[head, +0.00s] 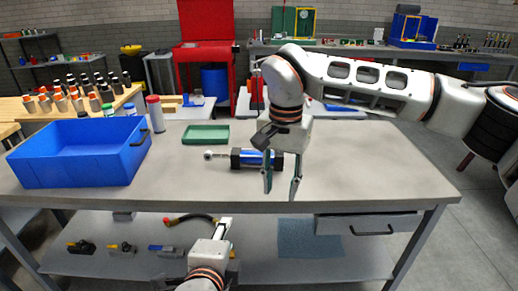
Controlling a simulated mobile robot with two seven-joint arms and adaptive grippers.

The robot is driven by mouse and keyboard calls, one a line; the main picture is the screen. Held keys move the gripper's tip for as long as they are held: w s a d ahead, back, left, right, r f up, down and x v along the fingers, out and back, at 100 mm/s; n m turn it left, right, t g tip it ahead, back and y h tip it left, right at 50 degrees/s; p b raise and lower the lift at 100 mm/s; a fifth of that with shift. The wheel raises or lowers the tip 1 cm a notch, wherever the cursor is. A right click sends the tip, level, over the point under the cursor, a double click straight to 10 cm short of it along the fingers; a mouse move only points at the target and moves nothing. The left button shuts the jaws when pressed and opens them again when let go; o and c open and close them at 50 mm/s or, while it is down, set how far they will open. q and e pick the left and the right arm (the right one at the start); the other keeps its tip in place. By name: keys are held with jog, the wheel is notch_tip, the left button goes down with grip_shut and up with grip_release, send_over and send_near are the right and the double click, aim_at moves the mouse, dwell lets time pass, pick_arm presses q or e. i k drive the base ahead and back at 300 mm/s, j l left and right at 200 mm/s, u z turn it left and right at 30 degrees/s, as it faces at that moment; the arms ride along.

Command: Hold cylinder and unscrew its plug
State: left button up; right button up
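The cylinder (252,158) lies on its side on the grey workbench (350,175). It has a blue body with dark ends, and a silver rod with an eye points left. My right gripper (281,190) points down at the cylinder's right end, its two fingers apart with nothing seen between the tips. It partly covers that end, and I cannot tell whether it touches. I cannot make out the plug. My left gripper (224,228) is low in front of the bench, below the tabletop in the picture. It is seen edge-on, so its opening is unclear.
A blue bin (75,165) stands at the bench's left. A green tray (206,138) lies behind the cylinder. A red-capped bottle (155,115) stands by the bin. The bench's right side is clear. Below are a lower shelf with parts and a drawer (370,226).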

aim_at(238, 156)
jog(key=i+l, duration=0.1)
jog(key=i, duration=0.9)
